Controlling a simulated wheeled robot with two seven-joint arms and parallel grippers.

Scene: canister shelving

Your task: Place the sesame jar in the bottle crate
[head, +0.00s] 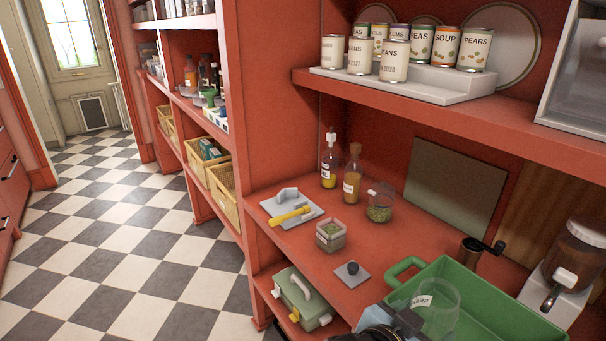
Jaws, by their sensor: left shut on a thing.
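A clear glass jar (438,306) with a small white label is at the bottom of the head view. I take it for the sesame jar, but its label is too small to read surely. My left gripper (408,322) comes in from the bottom edge and is shut on this jar; its fingers are partly cut off and overlapped by the glass. The green crate (406,270), which I take for the bottle crate, is behind and right of the jar. The jar overlaps its left part in the picture; I cannot tell whether it is inside or above. My right gripper is not in view.
On the red shelf stand an open square container (331,236), a small lid with a dark knob (352,271), a round jar (380,207), two bottles (352,179), a grey board with a yellow tool (291,216), a grinder (472,252) and a dispenser (570,275). Cans line the upper shelf.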

